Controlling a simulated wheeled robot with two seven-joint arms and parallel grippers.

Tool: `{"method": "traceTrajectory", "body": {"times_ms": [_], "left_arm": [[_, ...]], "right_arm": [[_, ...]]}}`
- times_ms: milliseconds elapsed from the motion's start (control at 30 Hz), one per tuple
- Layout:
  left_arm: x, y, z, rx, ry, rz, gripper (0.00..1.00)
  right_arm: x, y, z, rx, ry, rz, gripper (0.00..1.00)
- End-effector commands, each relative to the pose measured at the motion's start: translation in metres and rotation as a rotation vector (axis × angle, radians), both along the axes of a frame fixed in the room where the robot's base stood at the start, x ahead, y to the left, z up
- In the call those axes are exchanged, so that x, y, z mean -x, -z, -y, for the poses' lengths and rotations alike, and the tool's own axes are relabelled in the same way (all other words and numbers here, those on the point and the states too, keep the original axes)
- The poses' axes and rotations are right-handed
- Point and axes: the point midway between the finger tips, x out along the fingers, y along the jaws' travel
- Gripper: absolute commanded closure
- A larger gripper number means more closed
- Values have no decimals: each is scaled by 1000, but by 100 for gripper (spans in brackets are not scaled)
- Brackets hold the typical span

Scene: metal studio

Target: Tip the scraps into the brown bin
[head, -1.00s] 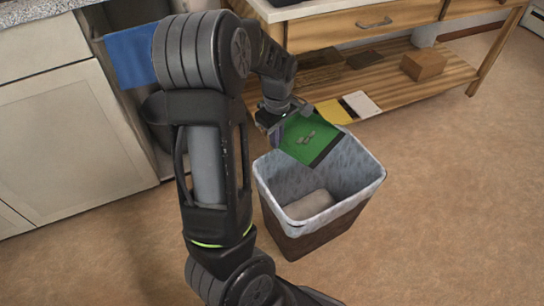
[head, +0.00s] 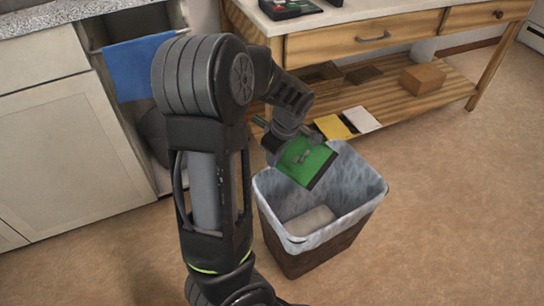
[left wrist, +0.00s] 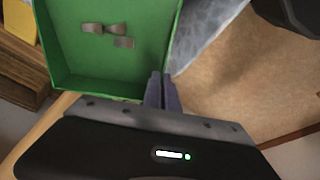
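My left gripper (head: 272,143) is shut on the edge of a green tray (head: 318,154) and holds it over the back left part of the brown bin (head: 318,256). In the left wrist view its fingers (left wrist: 162,90) meet at the tray's wall (left wrist: 100,88). Several small grey scraps (head: 301,157) lie on the tray floor; they also show in the left wrist view (left wrist: 122,42). The tray is tilted in the head view, its dark side toward the bin. The bin stands upright with a pale grey liner and a light block (head: 310,221) inside. My right gripper is out of view.
A wooden workbench (head: 360,38) with a low shelf stands behind the bin. The shelf holds a brown box (head: 422,78) and yellow (head: 332,127) and white cards (head: 361,119). A blue towel (head: 136,66) hangs by the cabinet at left. Floor is clear at right.

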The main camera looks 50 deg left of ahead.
Motion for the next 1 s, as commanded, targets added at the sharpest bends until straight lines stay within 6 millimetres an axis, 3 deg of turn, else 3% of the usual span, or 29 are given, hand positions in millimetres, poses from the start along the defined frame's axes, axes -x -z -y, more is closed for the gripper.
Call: {"method": "traceTrajectory", "body": {"times_ms": [100,467,600,1000], "left_arm": [[-3,10,6,-103,10,-22,100],[-10,-17,38,-503,10,-120,100],[-13,-18,51,-631,7,-144,100],[-17,-29,69,-806,-2,-188,100]], "right_arm": [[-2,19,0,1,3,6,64],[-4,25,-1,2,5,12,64],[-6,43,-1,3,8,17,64],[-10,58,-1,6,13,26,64]]}}
